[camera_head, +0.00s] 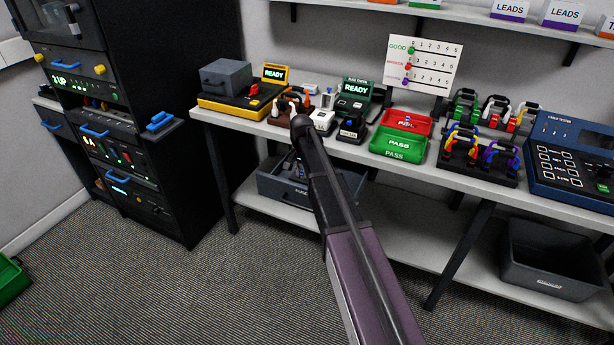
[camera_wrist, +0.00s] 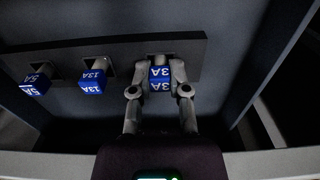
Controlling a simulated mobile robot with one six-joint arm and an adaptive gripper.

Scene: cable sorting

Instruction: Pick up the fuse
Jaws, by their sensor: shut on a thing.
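The fuse is a small blue block marked 3A (camera_wrist: 160,78). It shows in the wrist view at the right end of a dark rack (camera_wrist: 118,58). My gripper (camera_wrist: 160,90) has its two fingers closed on either side of this fuse. The fuse still sits at its slot in the rack; I cannot tell whether it has lifted at all. In the head view my arm reaches down toward the grey fuse bin (camera_head: 285,190) on the lower shelf, and my gripper is mostly hidden there.
Two other blue fuses, marked 13A (camera_wrist: 93,82) and 5A (camera_wrist: 36,82), sit to the left in the rack. The bin's walls rise around my gripper. The bench (camera_head: 365,152) overhangs the lower shelf. A second dark bin (camera_head: 552,285) stands at the right.

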